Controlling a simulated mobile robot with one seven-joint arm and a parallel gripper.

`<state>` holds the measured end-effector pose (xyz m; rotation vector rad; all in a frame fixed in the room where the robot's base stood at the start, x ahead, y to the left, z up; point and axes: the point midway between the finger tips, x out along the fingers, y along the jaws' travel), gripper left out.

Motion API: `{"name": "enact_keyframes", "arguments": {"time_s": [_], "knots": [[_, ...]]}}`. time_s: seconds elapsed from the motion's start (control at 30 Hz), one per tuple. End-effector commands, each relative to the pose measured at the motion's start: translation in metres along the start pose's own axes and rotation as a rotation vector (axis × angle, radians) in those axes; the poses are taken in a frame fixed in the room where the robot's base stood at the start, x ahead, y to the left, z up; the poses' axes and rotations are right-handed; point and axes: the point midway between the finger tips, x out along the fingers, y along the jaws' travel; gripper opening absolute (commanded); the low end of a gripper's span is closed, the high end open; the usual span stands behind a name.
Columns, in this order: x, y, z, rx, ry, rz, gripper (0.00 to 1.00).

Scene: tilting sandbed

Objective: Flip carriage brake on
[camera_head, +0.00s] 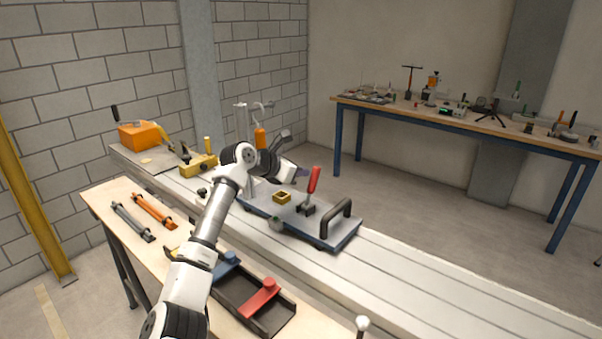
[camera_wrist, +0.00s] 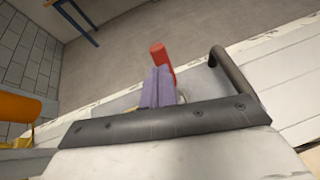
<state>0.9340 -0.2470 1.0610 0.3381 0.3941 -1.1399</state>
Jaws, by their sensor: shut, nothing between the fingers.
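The carriage (camera_head: 345,238) is a grey plate on the long pale bed. A red-handled lever (camera_head: 313,180), likely the brake, stands nearly upright from a dark base on it. My gripper (camera_head: 304,173) is just left of the red handle in the head view, shut and empty. In the wrist view its purple fingers (camera_wrist: 157,88) are together, and the red handle (camera_wrist: 158,52) shows just beyond their tips. I cannot tell whether they touch. The lever's lower part is hidden behind the fingers in the wrist view.
A black arched handle (camera_head: 336,218) stands at the carriage's right end, and also shows in the wrist view (camera_wrist: 230,72). A brass block (camera_head: 282,198) sits on the carriage. A dark tray (camera_head: 268,325) with a red-handled tool lies on the front table. The bed's right stretch (camera_head: 450,293) is clear.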

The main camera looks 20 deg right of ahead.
Motion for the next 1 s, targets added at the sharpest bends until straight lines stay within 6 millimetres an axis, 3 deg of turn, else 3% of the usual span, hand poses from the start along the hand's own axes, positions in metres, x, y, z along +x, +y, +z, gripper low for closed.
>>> {"name": "enact_keyframes", "arguments": {"time_s": [0.5,1.0], "knots": [[-0.071,0.013,0.06,-0.001,0.001,-0.001,0.0],[-0.079,0.014,0.068,-0.002,0.002,-0.003,0.0]]}}
